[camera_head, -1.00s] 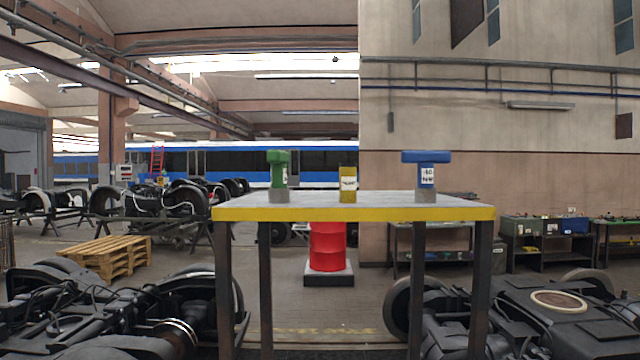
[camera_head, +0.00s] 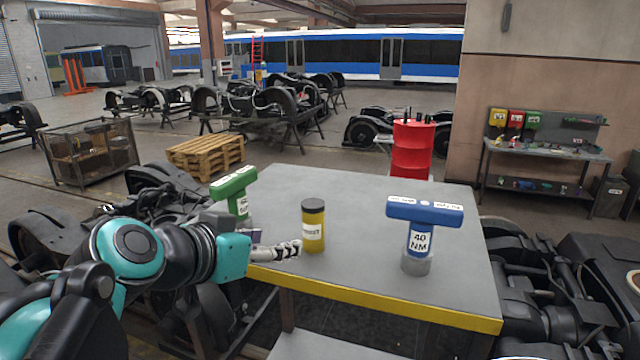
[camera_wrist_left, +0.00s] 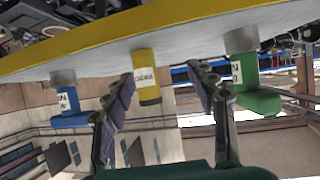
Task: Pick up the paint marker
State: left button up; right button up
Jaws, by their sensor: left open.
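The paint marker appears to be the yellow cylinder with a dark cap and white label (camera_head: 313,228), standing upright on the grey table (camera_head: 350,274). My left gripper (camera_head: 292,249) is low over the table's near left part, just left of the yellow cylinder. In the left wrist view, which is upside down, its two fingers are spread (camera_wrist_left: 160,73). The yellow cylinder (camera_wrist_left: 147,70) shows beyond them, in the gap between the fingertips, and is not held. My right gripper is not in view.
A green T-shaped tool (camera_head: 235,186) stands behind my left gripper. A blue T-shaped tool marked 40 NM (camera_head: 421,222) stands right of the cylinder. The table has a yellow front edge (camera_head: 400,305). A red drum (camera_head: 411,150) stands behind it.

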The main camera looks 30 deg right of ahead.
aim_at(307, 211)
pick_arm(q)
jog(key=shift+m+g+h, duration=0.3)
jog(key=shift+m+h, duration=0.1)
jog(key=shift+h, duration=0.1)
jog(key=d+r, duration=0.3)
jog(key=r, duration=0.1)
jog(key=shift+s, duration=0.35)
jog(key=shift+w+d, duration=0.15)
jog(key=x, duration=0.2)
jog(key=p+x, duration=0.1)
jog(key=x, duration=0.1)
jog(key=r+x, duration=0.1)
jog(key=x, duration=0.1)
jog(key=shift+d+f+p, duration=0.1)
jog(key=shift+d+p, duration=0.2)
jog(key=shift+w+d+f, duration=0.25)
jog(key=shift+s, duration=0.1)
jog(key=c, duration=0.4)
grip_shut()
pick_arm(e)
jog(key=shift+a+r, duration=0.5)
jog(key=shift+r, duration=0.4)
